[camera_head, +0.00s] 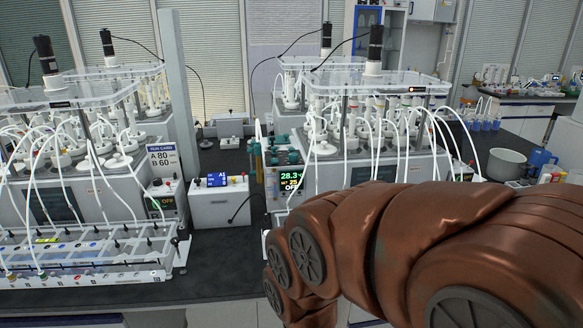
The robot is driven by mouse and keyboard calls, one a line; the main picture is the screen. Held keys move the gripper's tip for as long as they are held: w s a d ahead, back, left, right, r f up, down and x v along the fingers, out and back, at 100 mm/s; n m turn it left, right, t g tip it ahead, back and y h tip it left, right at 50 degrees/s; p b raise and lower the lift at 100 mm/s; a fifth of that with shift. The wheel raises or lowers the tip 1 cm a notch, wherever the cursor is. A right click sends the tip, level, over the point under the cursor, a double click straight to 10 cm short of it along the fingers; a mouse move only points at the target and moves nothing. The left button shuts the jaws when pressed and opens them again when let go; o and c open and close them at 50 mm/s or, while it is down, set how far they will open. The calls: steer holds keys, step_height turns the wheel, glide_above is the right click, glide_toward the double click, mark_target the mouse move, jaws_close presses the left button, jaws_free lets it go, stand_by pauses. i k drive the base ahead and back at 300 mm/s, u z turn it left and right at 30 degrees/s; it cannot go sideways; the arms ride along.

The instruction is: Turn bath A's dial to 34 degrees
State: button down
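A bath label is too small to read, so I cannot tell which is bath A. The centre-right bath has a controller display (290,183) with green digits reading about 28.3, a smaller line below and "OFF". The left bath's display (161,203) is dark and unreadable. No dial is clear; my arm covers the area below the centre-right display. My copper-brown arm reaches in from the lower right; my gripper is out of sight.
A run card (162,160) reads A 80, B 60. A rack with tubing (85,255) fills the front left. A pot (507,163) and blue jug (538,162) stand at right. Bare bench shows front centre.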

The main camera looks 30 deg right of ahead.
mark_target(293, 157)
steer(key=z, duration=0.55)
steer(key=i, duration=0.95)
steer(key=z, duration=0.2)
